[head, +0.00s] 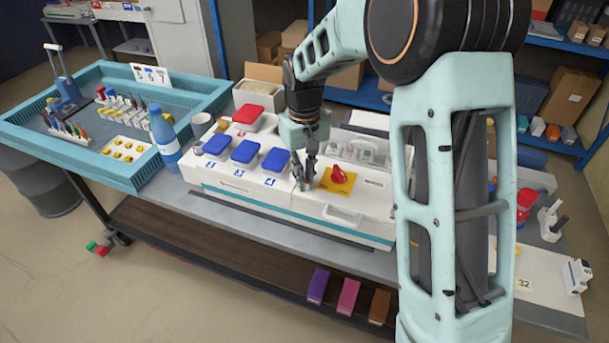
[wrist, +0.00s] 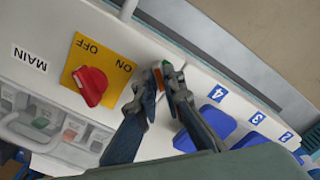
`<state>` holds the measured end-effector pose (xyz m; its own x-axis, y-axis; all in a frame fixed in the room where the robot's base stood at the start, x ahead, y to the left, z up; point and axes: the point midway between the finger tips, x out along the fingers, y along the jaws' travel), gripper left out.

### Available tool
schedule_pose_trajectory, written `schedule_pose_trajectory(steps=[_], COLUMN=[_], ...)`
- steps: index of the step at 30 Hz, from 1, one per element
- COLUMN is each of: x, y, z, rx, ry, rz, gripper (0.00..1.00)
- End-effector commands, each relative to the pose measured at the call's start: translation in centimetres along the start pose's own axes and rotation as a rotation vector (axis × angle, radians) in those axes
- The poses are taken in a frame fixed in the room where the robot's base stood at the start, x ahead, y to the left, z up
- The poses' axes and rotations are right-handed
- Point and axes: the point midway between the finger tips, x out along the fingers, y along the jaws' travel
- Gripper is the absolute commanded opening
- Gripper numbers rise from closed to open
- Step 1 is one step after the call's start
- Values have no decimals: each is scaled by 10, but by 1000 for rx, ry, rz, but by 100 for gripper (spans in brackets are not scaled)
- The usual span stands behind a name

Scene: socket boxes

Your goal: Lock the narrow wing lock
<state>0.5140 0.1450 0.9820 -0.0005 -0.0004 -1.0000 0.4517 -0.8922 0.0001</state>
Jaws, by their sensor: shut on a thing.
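My gripper (head: 304,182) points down at the front of the white socket box (head: 235,192), between the blue socket lids and the yellow switch plate. In the wrist view my gripper (wrist: 165,78) has its fingertips close together, shut on a small part at the box's seam. I take this part to be the narrow wing lock. The fingertips cover most of it, so its wing angle cannot be told. A bit of green shows beside the fingers. The red rotary switch (head: 337,174) is just right of the gripper; it also shows in the wrist view (wrist: 90,85).
Blue lids (head: 245,151) and a raised red lid (head: 248,114) are left of the gripper. Clear-covered breakers (head: 362,151) are behind the switch. A blue bottle (head: 164,138) and teal tray (head: 120,179) stand farther left.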

Motion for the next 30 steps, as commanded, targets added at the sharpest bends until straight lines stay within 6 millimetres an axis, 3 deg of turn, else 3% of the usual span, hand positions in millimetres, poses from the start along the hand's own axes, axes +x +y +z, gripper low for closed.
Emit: schedule_pose_trajectory(steps=[18, 30], x=[-1, -1], y=[1, 0], z=[0, 0], rx=[-549, -739], ry=[1, 1], rz=[0, 1], gripper=[0, 0])
